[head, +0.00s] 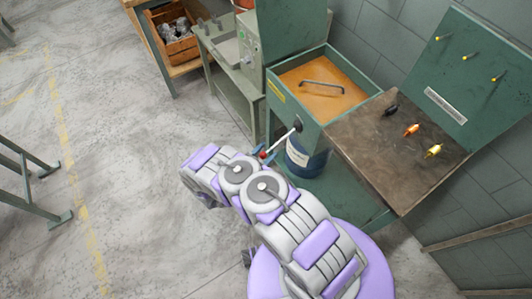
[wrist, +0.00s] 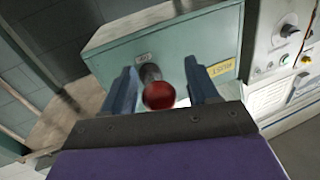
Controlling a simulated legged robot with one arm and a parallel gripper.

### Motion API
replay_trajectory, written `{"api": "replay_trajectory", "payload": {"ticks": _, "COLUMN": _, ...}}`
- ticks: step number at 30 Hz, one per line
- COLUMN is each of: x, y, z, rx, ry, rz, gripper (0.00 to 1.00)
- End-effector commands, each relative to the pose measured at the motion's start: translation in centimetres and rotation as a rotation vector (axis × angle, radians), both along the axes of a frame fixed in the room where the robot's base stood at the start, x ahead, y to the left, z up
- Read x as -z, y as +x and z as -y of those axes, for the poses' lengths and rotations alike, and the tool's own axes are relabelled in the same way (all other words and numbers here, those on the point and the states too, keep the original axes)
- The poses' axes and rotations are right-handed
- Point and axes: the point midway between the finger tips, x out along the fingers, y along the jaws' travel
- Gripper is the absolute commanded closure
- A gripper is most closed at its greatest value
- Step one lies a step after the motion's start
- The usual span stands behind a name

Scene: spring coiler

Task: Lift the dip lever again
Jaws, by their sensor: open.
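The dip lever (head: 283,139) slants down and out from a dark pivot on the front of the green tank (head: 338,110). Its red ball end also shows in the wrist view (wrist: 158,95). My gripper (head: 267,156) is at this ball end, with its blue fingers largely hidden by my arm in the head view. In the wrist view, my gripper (wrist: 160,68) is open, with one finger on each side of the red ball and lever. Gaps show beside the ball. The tank holds orange-brown liquid (head: 310,75), with a dark bent handle (head: 322,87) over it.
A brown-topped bench (head: 365,150) with small coloured parts stands right of the tank. A blue drum (head: 305,160) is below the tank. A grey-green machine (head: 235,75) and a wooden crate (head: 172,40) are behind. Open floor (head: 120,150) lies left.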

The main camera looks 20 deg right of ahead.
Motion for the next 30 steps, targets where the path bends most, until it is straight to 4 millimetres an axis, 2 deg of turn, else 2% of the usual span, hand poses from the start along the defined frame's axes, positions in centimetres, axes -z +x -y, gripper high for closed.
{"api": "replay_trajectory", "payload": {"ticks": 10, "x": 0.0, "y": 0.13, "z": 0.22, "rx": 0.001, "ry": 0.001, "rz": -0.001, "gripper": 0.43}}
{"api": "replay_trajectory", "payload": {"ticks": 27, "x": 0.02, "y": 0.17, "z": 0.17, "rx": 0.0, "ry": 0.001, "rz": -0.001, "gripper": 0.97}}
{"api": "replay_trajectory", "payload": {"ticks": 30, "x": 0.01, "y": 0.18, "z": 0.17, "rx": -0.001, "ry": 0.001, "rz": 0.0, "gripper": 1.0}}
